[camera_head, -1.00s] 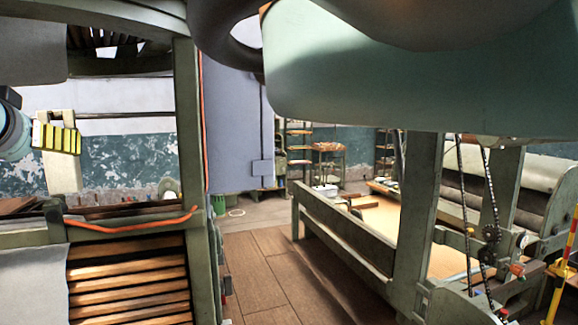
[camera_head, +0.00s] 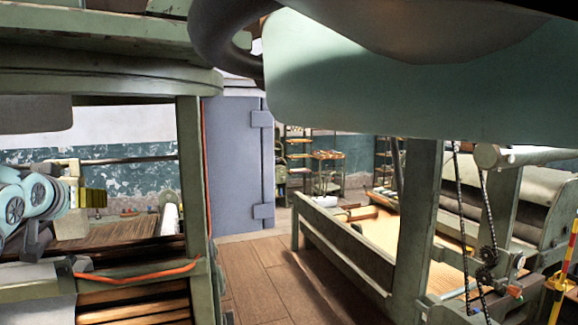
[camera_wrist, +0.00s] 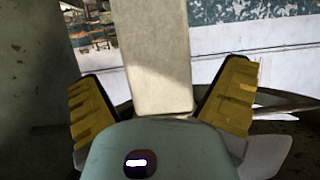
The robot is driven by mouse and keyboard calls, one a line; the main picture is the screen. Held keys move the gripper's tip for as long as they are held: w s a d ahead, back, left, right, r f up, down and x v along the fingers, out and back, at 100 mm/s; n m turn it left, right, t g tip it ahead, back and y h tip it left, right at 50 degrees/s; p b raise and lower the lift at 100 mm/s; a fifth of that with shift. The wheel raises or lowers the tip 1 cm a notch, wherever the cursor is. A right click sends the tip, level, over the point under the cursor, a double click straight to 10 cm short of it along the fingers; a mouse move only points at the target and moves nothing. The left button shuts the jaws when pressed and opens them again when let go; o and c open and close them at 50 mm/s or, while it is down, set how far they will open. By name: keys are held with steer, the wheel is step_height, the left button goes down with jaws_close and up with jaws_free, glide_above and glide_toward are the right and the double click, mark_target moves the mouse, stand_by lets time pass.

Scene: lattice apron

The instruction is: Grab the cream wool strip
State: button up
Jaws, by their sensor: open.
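A flat, pale cream strip (camera_wrist: 157,55) stands upright between my fingers in the wrist view, its lower end just above the gripper body. It is most likely the cream wool strip. In the head view a cream piece (camera_head: 66,166) shows beside my gripper (camera_head: 92,198), partly hidden by it. My gripper is open, with a ridged yellow finger pad on each side of the strip in the wrist view (camera_wrist: 165,85). Gaps show between the strip and both pads. The head view does not show whether anything touches.
A green frame post (camera_head: 190,190) stands right of my gripper. An orange cord (camera_head: 140,274) runs along a rail above wooden slats (camera_head: 140,308). A blue-grey cabinet (camera_head: 236,165) stands behind. The wooden floor (camera_head: 265,280) is clear between the machines.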

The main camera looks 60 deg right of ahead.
steer(key=shift+w+d+f, duration=0.1)
steer(key=shift+w+d, duration=0.05)
steer(key=shift+d, duration=0.05)
steer(key=shift+a, duration=0.1)
steer(key=c, duration=1.1)
